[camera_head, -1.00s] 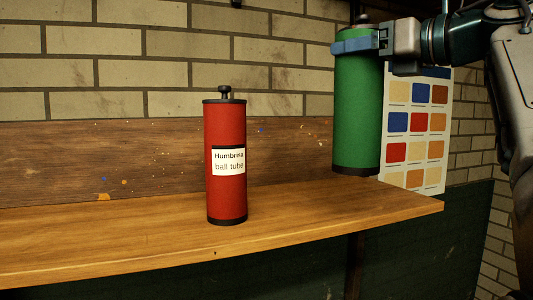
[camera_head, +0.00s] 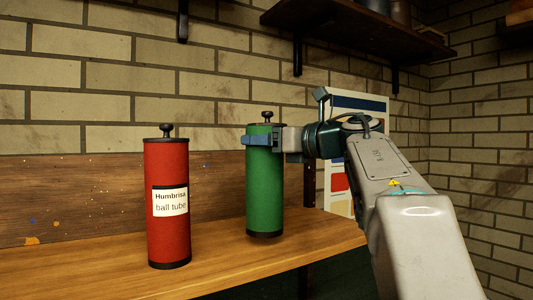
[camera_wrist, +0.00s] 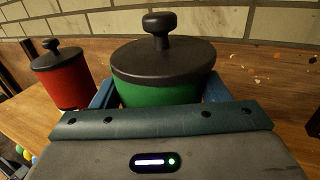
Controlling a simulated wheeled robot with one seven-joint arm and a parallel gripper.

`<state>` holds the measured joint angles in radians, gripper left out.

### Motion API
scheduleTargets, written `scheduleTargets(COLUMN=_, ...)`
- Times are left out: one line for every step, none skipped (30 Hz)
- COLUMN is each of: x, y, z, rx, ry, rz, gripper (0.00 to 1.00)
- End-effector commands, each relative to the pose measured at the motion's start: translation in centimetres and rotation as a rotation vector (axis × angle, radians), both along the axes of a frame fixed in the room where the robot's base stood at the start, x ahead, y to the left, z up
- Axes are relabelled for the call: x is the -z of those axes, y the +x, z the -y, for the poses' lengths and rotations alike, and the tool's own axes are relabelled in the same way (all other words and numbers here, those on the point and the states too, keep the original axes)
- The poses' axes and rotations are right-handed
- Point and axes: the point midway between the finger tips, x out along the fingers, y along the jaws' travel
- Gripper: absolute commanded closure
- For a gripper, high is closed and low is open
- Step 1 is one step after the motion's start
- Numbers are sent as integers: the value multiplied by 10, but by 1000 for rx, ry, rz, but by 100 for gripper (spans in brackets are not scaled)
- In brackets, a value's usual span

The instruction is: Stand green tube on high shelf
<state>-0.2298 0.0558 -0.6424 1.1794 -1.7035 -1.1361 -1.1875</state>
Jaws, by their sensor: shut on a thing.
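The green tube (camera_head: 265,190) has a black lid with a knob and a black base. My gripper (camera_head: 262,141) is shut on its upper part, with blue fingers on either side, and holds it upright. In the wrist view the green tube (camera_wrist: 160,92) stands between the blue fingers, its lid above them. In the head view its base shows against the wooden shelf (camera_head: 225,268); I cannot tell whether it touches. A dark high shelf (camera_head: 350,27) is on the brick wall, at the upper right.
A colour chart (camera_head: 345,105) is behind my arm. Dark containers (camera_head: 400,12) stand on the high shelf. Another shelf edge (camera_head: 515,32) shows at the far right.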

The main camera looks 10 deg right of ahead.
Motion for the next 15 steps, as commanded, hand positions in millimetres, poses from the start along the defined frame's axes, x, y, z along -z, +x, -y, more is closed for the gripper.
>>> scheduleTargets(x=6, y=-2, z=-1, rx=-2, ry=3, rz=1, gripper=93)
scheduleTargets(x=10, y=-1, z=0, rx=-1, ry=4, rz=0, gripper=93)
scheduleTargets(x=14, y=-1, z=0, rx=-1, ry=4, rz=0, gripper=93)
scheduleTargets(x=17, y=-1, z=0, rx=-1, ry=4, rz=0, gripper=93)
scheduleTargets(x=20, y=-1, z=0, rx=-2, ry=4, rz=0, gripper=93)
scheduleTargets(x=23, y=-1, z=0, rx=-2, ry=3, rz=0, gripper=93)
scheduleTargets(x=24, y=-1, z=0, rx=-1, ry=3, rz=2, gripper=93)
scheduleTargets(x=26, y=-1, z=0, rx=-1, ry=3, rz=2, gripper=93)
scheduleTargets(x=27, y=-1, z=0, rx=0, ry=3, rz=2, gripper=93)
scheduleTargets(x=28, y=-1, z=0, rx=0, ry=3, rz=2, gripper=93)
scheduleTargets(x=28, y=-1, z=0, rx=1, ry=2, rz=2, gripper=93)
scheduleTargets(x=28, y=-1, z=0, rx=1, ry=2, rz=2, gripper=93)
scheduleTargets(x=28, y=-1, z=0, rx=1, ry=1, rz=3, gripper=93)
scheduleTargets(x=28, y=-1, z=0, rx=1, ry=2, rz=2, gripper=93)
scheduleTargets(x=28, y=-1, z=0, rx=1, ry=2, rz=2, gripper=93)
